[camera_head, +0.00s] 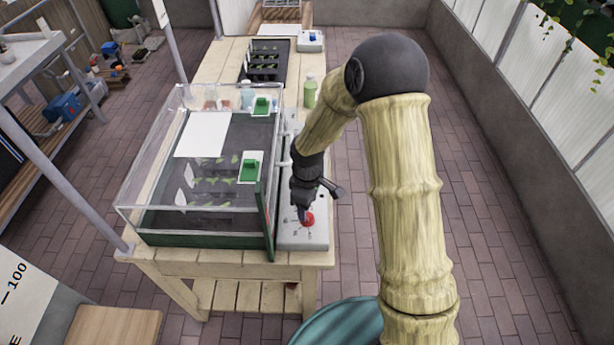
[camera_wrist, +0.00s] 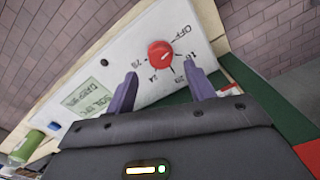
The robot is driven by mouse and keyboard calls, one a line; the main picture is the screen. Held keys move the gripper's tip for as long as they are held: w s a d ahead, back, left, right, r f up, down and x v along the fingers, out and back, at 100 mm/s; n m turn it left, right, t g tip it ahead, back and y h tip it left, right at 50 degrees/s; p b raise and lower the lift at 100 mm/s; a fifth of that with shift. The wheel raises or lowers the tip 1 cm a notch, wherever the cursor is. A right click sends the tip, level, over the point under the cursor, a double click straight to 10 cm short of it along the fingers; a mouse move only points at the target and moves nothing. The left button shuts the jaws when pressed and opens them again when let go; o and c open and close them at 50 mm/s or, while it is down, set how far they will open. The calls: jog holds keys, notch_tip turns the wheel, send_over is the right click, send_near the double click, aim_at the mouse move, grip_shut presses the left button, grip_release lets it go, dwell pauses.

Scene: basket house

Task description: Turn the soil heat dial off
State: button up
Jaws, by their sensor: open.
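The soil heat dial is a red round knob (camera_wrist: 160,54) on a pale control panel (camera_wrist: 125,72), with OFF and several numbers printed around it. In the wrist view its dark pointer mark seems to face the numbers rather than OFF, but it is too small to be sure. The red knob also shows in the head view (camera_head: 308,219). My gripper (camera_wrist: 160,92) is open, its two purple fingers apart. The fingertips straddle the area just below the knob in the wrist view, with nothing between them. I cannot tell whether they touch the panel.
A clear-lidded propagator box (camera_head: 200,170) with seedlings stands left of the panel on a wooden bench (camera_head: 180,262). A green bottle (camera_head: 310,93) and another dark tray (camera_head: 265,62) are farther back. Brick floor is open to the right.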

notch_tip(320, 180, up, 13)
jog(key=shift+f, duration=0.15)
dwell(0.5)
jog(key=s+d+r+m+t, duration=0.1)
jog(key=s+d+m+t, duration=0.1)
jog(key=s+d+m, duration=1.1)
jog(key=shift+d+r+t, duration=0.3)
jog(key=shift+d+r, duration=0.1)
jog(key=shift+d, duration=0.2)
jog(key=shift+c, duration=0.2)
